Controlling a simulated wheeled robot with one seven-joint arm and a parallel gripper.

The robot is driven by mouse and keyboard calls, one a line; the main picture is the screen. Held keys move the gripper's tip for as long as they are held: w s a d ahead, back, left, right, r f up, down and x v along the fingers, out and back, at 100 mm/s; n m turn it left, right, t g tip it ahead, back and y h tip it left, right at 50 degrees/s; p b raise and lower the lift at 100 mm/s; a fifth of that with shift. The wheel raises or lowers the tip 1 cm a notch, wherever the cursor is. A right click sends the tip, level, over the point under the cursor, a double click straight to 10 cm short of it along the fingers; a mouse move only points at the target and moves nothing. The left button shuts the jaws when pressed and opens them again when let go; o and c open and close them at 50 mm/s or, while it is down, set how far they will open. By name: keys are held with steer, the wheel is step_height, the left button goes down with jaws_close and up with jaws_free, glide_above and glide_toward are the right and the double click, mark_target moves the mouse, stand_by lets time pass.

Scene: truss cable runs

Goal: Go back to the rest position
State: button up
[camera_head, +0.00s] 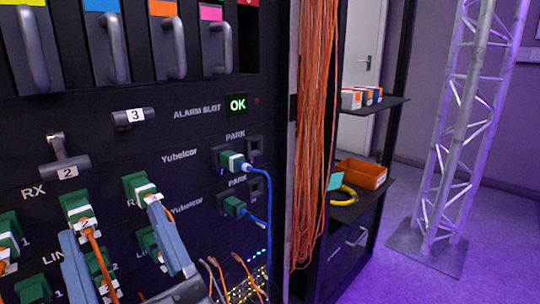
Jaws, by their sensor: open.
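My gripper (112,222) is at the lower left, in front of the black rack panel (130,180). Its two blue-grey fingers are spread apart and nothing is visibly gripped. Green connectors with white labels surround the fingers. One green connector (77,206) with an orange cable sits in the panel by the left fingertip. Another green connector (138,188) sits by the right fingertip. I cannot tell whether the fingers touch them. The lower part of the gripper is cut off by the picture edge.
A blue cable (268,200) hangs from the upper PARK port. Handles labelled 2 (68,165) and 3 (134,117) stick out from the panel. Orange cables (315,120) hang along the rack's right edge. A shelf holds an orange bin (361,174). A metal truss (455,140) stands at right.

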steer(key=s+d+f+m+h, duration=0.2)
steer(key=d+f+h, duration=0.2)
steer(key=d+f, duration=0.25)
steer(key=s+d+f+m+t+h, duration=0.1)
steer(key=s+d+f+m+h, duration=0.15)
steer(key=d+f+h, duration=0.35)
steer(key=s+d+f+m+h, duration=0.1)
steer(key=s+d+f+m, duration=0.15)
steer(key=d+f, duration=0.4)
steer(key=s+d+f+m+g+h, duration=0.1)
steer(key=s+d+f+g+h, duration=0.15)
steer(key=s+d, duration=0.65)
steer(key=s+d+f+g+h, duration=0.15)
steer(key=s+d+h, duration=0.25)
steer(key=s+d, duration=0.55)
step_height(320, 180, up, 26)
steer(key=p, duration=2.5)
steer(key=shift+a+f+g, duration=0.25)
steer(key=shift+a+g, duration=0.05)
steer(key=shift+a, duration=0.05)
